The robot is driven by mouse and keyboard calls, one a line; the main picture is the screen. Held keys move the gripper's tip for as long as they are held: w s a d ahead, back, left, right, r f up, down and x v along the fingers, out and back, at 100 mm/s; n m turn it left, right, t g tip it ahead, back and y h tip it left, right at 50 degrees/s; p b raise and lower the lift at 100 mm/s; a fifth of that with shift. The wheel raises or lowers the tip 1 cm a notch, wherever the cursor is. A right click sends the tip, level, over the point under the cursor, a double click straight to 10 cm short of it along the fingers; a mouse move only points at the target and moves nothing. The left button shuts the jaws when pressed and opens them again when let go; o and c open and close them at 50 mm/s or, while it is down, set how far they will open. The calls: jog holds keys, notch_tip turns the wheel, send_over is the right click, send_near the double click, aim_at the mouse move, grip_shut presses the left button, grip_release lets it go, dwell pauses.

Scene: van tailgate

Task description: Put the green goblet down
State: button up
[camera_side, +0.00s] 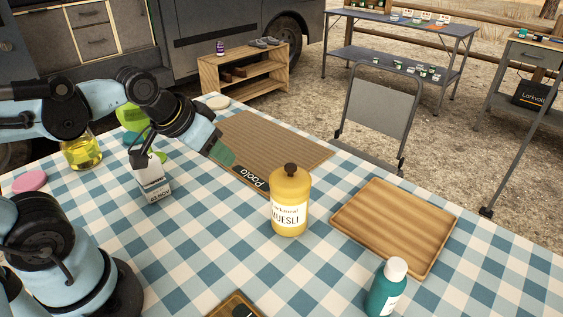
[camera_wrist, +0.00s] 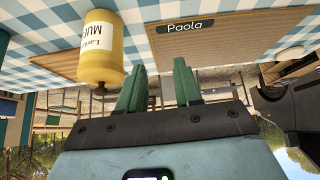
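The green goblet (camera_side: 130,117) appears as a lime-green shape at the left of the side view, behind my arm, which hides part of it. Lime green also shows lower down beside the white carton; I cannot tell if it is the goblet's foot. My gripper (camera_side: 222,156) is above the near left end of the brown slatted mat (camera_side: 275,140), well to the right of the goblet. In the wrist view, my gripper (camera_wrist: 160,82) has its two green fingers apart with nothing between them. The goblet does not show in the wrist view.
A yellow muesli jar (camera_side: 290,205) stands right of my gripper, near the "Paola" name tag (camera_side: 247,178). A white carton (camera_side: 153,180) and an oil bottle (camera_side: 82,152) stand left. A wooden tray (camera_side: 395,222) and teal bottle (camera_side: 387,290) are at right.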

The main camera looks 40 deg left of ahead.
jog(key=w+a+r+n+g, duration=0.2)
jog(key=w+a+r+n, duration=0.2)
jog(key=a+r, duration=0.3)
jog(key=s+a+r+n+g, duration=0.1)
jog(key=a+r+n, duration=0.15)
jog(key=a, duration=0.55)
jog(key=s+a+r+n+g+h, duration=0.1)
jog(key=s+a+r+n, duration=0.15)
jog(key=a, duration=0.65)
jog(key=s+a+r+n+g, duration=0.1)
jog(key=a+n, duration=0.2)
jog(key=a, duration=0.5)
jog(key=shift+w+d+f, duration=0.2)
jog(key=shift+w+f, duration=0.25)
jog(key=shift+f, duration=1.45)
jog(key=shift+w+d+f, duration=0.15)
jog(key=shift+w+f, duration=0.35)
jog(key=shift+f, duration=1.35)
jog(key=shift+w+d+f, duration=0.2)
jog(key=shift+w+f, duration=0.25)
jog(key=shift+f, duration=1.45)
grip_shut()
